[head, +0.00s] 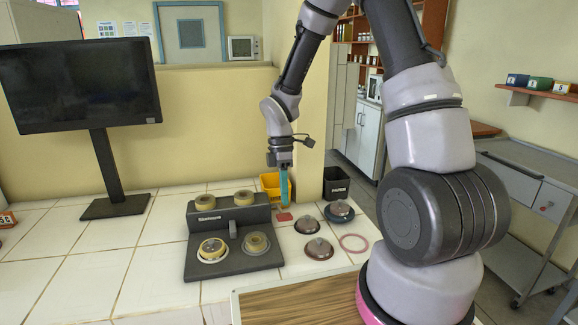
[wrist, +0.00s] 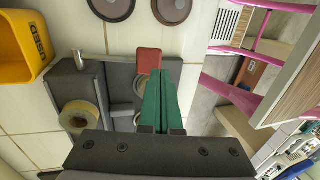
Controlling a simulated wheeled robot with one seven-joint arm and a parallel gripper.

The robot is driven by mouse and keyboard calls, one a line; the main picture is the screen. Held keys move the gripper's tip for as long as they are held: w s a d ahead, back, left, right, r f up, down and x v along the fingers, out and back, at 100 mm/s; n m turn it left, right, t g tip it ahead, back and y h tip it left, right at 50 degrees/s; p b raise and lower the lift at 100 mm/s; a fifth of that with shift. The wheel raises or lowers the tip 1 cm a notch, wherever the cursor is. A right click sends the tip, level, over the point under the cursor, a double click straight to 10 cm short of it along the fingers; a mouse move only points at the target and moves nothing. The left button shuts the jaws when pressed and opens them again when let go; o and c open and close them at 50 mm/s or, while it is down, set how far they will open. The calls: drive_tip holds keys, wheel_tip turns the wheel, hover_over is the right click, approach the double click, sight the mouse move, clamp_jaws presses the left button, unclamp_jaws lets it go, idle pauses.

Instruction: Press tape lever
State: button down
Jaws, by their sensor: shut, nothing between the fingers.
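A dark grey device (head: 262,213) with several pale yellow tape-like rolls stands on the white tiled counter in the head view; one roll (wrist: 78,117) shows in the wrist view. A small red piece (head: 284,217) is at the device's right side, and also shows in the wrist view (wrist: 148,61); it may be the lever, but I cannot be sure. A grey upright tab (head: 233,229) stands at the device's front middle. My gripper (head: 284,204), with green fingers, is shut and empty, pointing down above the red piece. In the wrist view its fingertips (wrist: 160,74) appear beside the red piece; contact cannot be told.
A yellow bin (head: 270,182) and a black bin (head: 336,184) stand behind the gripper. Several knobbed discs, one in front (head: 319,249), and a pink ring (head: 354,243) lie right of the device. A monitor (head: 80,85) stands at left.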

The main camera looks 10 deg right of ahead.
drive_tip(key=s+v, duration=0.1)
drive_tip(key=v, duration=0.8)
drive_tip(key=shift+s+a+r, duration=0.1)
drive_tip(key=shift+r, duration=0.05)
drive_tip(key=s+d+r+m+t, duration=0.3)
drive_tip(key=s+r+m, duration=0.1)
drive_tip(key=r+m, duration=0.3)
drive_tip(key=s+d+r+m+t+y, duration=0.1)
drive_tip(key=s+d+r+m+t, duration=0.1)
drive_tip(key=s+r+m, duration=0.3)
drive_tip(key=s+d+r+m+t+y, duration=0.1)
drive_tip(key=s+d+r+m+t, duration=0.2)
drive_tip(key=r+m, duration=0.7)
drive_tip(key=shift+s+d+t, duration=0.35)
drive_tip(key=shift+s+t, duration=0.65)
drive_tip(key=shift+s, duration=0.05)
